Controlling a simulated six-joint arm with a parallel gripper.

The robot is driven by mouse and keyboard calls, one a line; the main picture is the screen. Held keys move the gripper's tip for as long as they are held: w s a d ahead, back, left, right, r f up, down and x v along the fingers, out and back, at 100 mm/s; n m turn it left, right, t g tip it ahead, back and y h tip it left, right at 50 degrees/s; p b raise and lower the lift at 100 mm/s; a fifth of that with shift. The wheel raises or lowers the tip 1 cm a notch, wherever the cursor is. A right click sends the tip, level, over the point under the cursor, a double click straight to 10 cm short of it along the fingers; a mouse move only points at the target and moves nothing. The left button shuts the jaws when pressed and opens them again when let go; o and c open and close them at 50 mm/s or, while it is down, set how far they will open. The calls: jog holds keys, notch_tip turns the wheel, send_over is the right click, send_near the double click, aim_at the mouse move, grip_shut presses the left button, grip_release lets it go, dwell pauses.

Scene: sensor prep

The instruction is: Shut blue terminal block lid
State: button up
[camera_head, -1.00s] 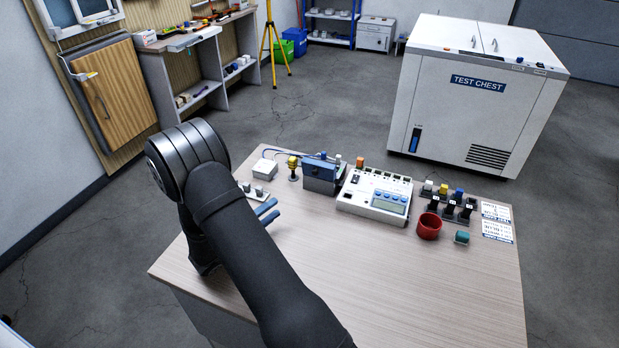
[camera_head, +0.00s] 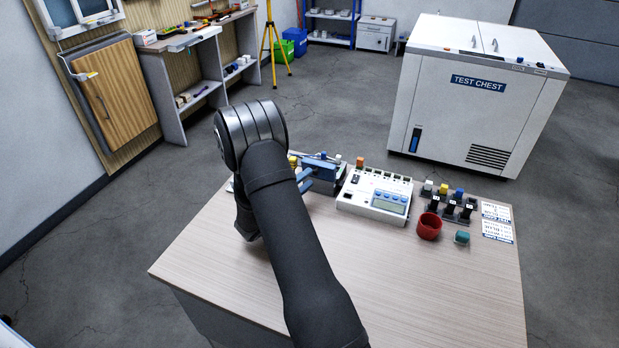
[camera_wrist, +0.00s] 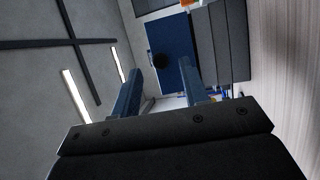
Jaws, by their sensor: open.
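The terminal block has a blue lid (camera_head: 325,165) above a grey body, on the far part of the table; my gripper and arm partly cover it in the head view. My gripper (camera_head: 308,178) is open at the block's left front. In the wrist view, its two blue fingers (camera_wrist: 163,65) spread in front of the lid. I cannot tell whether they touch it.
A white instrument (camera_head: 375,195) with a display stands right of the block. A red cup (camera_head: 429,226), a teal piece (camera_head: 462,237) and a rack of small coloured-top parts (camera_head: 449,205) are further right. The table's front (camera_head: 420,290) is clear.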

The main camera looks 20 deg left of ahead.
aim_at(318, 172)
jog(key=shift+x, duration=1.1)
grip_shut()
